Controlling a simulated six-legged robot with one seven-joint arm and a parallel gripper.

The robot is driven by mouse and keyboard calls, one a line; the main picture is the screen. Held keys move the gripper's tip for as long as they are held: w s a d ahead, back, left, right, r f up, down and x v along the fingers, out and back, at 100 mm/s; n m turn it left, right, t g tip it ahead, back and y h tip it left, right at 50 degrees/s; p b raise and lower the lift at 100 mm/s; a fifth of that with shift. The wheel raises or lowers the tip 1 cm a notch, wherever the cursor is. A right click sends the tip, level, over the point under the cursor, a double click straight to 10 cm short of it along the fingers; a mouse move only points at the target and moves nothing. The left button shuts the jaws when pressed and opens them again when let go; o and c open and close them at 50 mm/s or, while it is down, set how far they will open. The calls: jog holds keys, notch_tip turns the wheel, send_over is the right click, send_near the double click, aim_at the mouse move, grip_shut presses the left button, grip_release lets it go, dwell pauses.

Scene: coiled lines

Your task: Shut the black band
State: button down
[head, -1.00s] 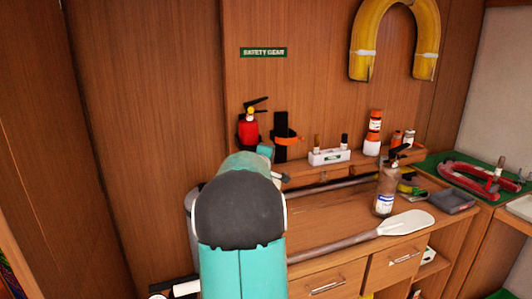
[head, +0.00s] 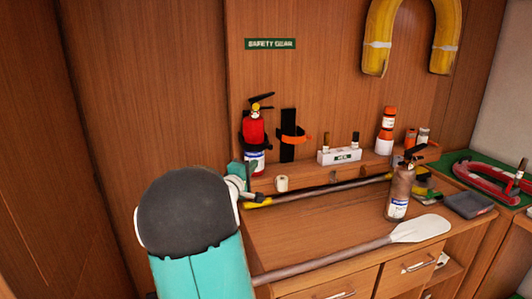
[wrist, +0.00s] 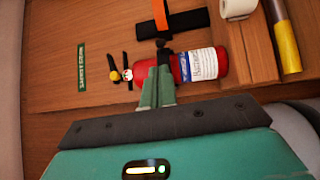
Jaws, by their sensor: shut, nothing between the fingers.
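A red fire extinguisher (head: 256,130) with a white label stands upright against the wooden wall. It lies sideways in the wrist view (wrist: 205,66). Black band parts (head: 241,141) show at its sides in the head view. In the wrist view a small black piece of the band (wrist: 163,47) sticks out beside the extinguisher, close to my fingertips. I cannot tell whether its ends meet. My gripper (wrist: 158,68) is shut and empty, its green fingers in front of the extinguisher's middle; contact is unclear. In the head view my arm hides most of the gripper.
A black strip with an orange band (head: 293,136) is on the wall right of the extinguisher. A white roll (head: 282,184), a small white box (head: 339,156) and a yellow-ended pole (head: 320,188) are nearby. A bottle (head: 400,190) and a paddle (head: 420,229) occupy the counter.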

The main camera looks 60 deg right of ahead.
aim_at(270, 149)
jog(key=d, duration=1)
jog(key=shift+w+d+r, duration=0.15)
jog(key=shift+d+r, duration=0.05)
jog(key=shift+r, duration=0.15)
jog(key=shift+d, duration=0.35)
jog(key=d, duration=0.4)
jog(key=shift+s+d, duration=0.35)
jog(key=shift+d, duration=0.05)
jog(key=shift+a, duration=0.25)
